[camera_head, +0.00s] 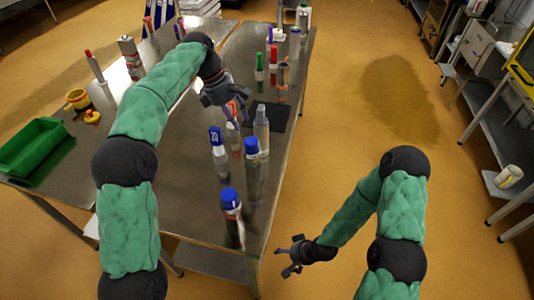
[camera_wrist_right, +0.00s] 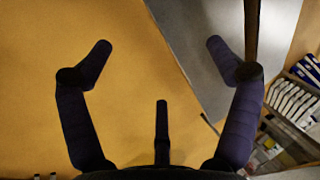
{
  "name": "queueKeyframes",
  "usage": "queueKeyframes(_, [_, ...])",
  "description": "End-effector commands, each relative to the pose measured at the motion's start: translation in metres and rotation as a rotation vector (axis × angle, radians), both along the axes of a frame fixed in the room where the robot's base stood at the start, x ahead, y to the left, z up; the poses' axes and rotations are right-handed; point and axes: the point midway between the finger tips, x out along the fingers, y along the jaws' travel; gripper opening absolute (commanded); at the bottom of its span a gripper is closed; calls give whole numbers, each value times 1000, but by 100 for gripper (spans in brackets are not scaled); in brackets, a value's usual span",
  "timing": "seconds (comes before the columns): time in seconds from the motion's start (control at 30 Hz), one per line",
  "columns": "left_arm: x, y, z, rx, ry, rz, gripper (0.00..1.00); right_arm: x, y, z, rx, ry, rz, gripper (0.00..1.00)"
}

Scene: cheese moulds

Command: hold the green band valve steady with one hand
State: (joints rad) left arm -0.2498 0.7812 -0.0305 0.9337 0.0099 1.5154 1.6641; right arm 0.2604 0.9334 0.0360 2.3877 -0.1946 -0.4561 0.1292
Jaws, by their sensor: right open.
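A slim upright item with a green upper part (camera_head: 259,70) stands on the steel table; it is the only green-marked upright item I make out, and I cannot tell whether it is the green band valve. My left gripper (camera_head: 226,95) is over the middle of the table, nearer the camera and left of it, apart from it. A red-and-white item (camera_head: 235,112) shows just by the left fingers; whether they touch it is unclear. My right gripper (camera_head: 290,257) is open and empty off the table's right edge; its spread fingers also show in the right wrist view (camera_wrist_right: 160,75).
Blue-capped bottles (camera_head: 231,205) and a clear bottle (camera_head: 261,125) stand near the left gripper. A dark mat (camera_head: 280,115) lies near the right edge of the steel table (camera_head: 195,205). A green bin (camera_head: 35,145) is far left.

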Motion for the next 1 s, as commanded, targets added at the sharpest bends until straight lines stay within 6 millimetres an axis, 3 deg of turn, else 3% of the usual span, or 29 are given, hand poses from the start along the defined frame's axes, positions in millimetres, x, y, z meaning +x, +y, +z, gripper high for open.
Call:
queueKeyframes(0.03, [0,0,0,0,0,0,39,27,-9,3,9,-67,-27,90])
queueKeyframes(0.27, [0,0,0,0,0,0,39,133,-49,33,83,-368,-98,90])
queueKeyframes(0.4, [0,0,0,0,0,0,39,185,-66,73,128,-556,-60,90])
queueKeyframes(0.5, [0,0,0,0,0,0,39,211,-60,113,140,-687,56,90])
queueKeyframes(0.6, [0,0,0,0,0,0,39,224,-38,155,121,-797,225,90])
queueKeyframes(0.8, [0,0,0,0,0,0,39,225,11,218,50,-965,539,90])
queueKeyframes(1.0, [0,0,0,0,0,0,39,220,40,254,-5,-1067,733,90])
